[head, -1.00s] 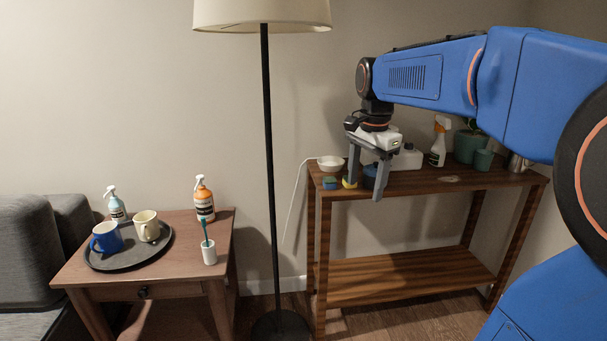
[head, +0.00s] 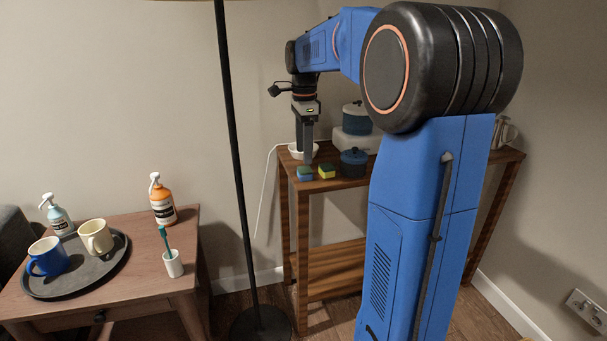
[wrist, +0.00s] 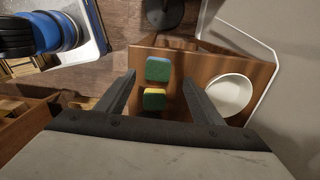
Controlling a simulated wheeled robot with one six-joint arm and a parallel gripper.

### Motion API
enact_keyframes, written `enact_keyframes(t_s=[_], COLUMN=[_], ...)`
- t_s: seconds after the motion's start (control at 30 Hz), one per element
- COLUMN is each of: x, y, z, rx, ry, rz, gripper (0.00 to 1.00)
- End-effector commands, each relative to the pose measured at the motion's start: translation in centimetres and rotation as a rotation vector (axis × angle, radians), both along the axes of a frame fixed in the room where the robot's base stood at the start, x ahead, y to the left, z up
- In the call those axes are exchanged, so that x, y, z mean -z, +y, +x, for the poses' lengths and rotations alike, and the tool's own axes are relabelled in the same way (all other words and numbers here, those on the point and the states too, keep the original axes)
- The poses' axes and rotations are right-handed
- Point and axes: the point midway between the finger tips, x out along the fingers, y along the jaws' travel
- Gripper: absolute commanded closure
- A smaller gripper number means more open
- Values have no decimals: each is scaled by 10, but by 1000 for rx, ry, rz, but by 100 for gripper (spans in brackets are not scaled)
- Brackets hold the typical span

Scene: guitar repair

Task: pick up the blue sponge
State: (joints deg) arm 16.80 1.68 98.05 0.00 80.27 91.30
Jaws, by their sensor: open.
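The blue sponge (head: 305,174), with a green top, lies near the left front corner of the wooden console table. In the wrist view it (wrist: 158,70) shows between the fingertips, nearer the table's edge than the yellow sponge. The yellow sponge (head: 326,171), also green on top, lies just beside it and shows between the fingers in the wrist view (wrist: 154,99). My gripper (wrist: 158,79) is open and empty, pointing down over the table's left end. In the head view its fingers (head: 306,156) overlap in line, just behind the blue sponge; their exact height is unclear.
A white bowl (wrist: 230,94) sits close beside the right finger in the wrist view. A blue pot (head: 353,162) stands right of the sponges. The floor lamp pole (head: 238,150) rises left of the console table (head: 288,188). A side table (head: 150,285) holds a tray and mugs.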

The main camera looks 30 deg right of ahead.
Motion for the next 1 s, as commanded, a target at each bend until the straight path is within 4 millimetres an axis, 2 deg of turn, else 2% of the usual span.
enact_keyframes(t_s=[0.27,0.6,0.9,0.97,1.0], x=[19,59,64,64,64], y=[0,0,0,0,0], z=[-1,-4,-4,-4,-4], rx=[-1,-2,-2,-2,-2], ry=[2,1,0,0,0], rz=[1,0,0,0,0], gripper=[39,39,39,51,61])
